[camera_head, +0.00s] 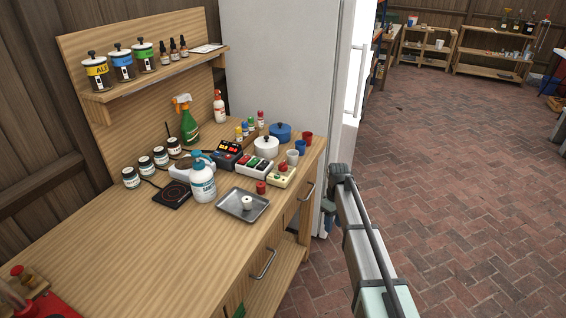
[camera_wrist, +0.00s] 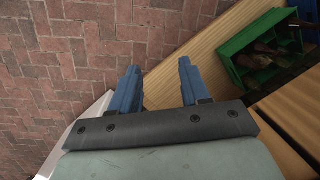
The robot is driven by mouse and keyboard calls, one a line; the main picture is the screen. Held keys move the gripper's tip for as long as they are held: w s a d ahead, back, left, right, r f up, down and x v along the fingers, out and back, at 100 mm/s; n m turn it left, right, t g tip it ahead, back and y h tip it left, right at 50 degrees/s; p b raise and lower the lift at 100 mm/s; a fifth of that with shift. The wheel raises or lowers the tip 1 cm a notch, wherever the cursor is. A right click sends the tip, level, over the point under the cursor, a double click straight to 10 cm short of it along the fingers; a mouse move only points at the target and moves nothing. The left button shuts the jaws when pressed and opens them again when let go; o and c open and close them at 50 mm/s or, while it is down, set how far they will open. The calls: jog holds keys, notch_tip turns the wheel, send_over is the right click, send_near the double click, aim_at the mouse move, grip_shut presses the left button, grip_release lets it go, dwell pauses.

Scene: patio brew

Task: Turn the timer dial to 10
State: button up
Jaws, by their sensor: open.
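A small cream box (camera_head: 281,176) with a red knob on top stands near the right edge of the wooden counter. It may be the timer, but its markings are too small to read. My gripper (camera_wrist: 158,85) shows in the wrist view with two blue fingers apart and nothing between them. It points down past a wooden edge with brick floor beside it. In the head view my arm is right of the counter, apart from the cream box. The box does not show in the wrist view.
A switch strip (camera_head: 252,167), a dark device (camera_head: 226,154), a metal tray (camera_head: 229,206) and a white-and-blue bottle (camera_head: 203,184) crowd around the box. Cups and pots stand behind. A green crate (camera_wrist: 237,45) holds bottles. The counter's front left is mostly clear. A white fridge (camera_head: 275,60) stands behind.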

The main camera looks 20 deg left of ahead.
aim_at(283, 163)
jog(key=w+a+r+n+t, duration=0.1)
jog(key=a+r+n, duration=0.1)
jog(key=a+r, duration=0.7)
jog(key=a+r+n+y, duration=0.15)
jog(key=a+r, duration=0.35)
jog(key=r, duration=0.7)
jog(key=w+a+r+n+t+h, duration=0.1)
jog(key=a+r+n, duration=0.1)
jog(key=a+r, duration=0.7)
jog(key=shift+y, duration=0.25)
jog(key=f, duration=0.3)
jog(key=d+f, duration=0.1)
jog(key=f, duration=0.7)
jog(key=shift+w+d, duration=0.1)
jog(key=shift+d, duration=0.3)
jog(key=shift+r, duration=0.1)
jog(key=shift+c, duration=0.4)
jog(key=c, duration=0.7)
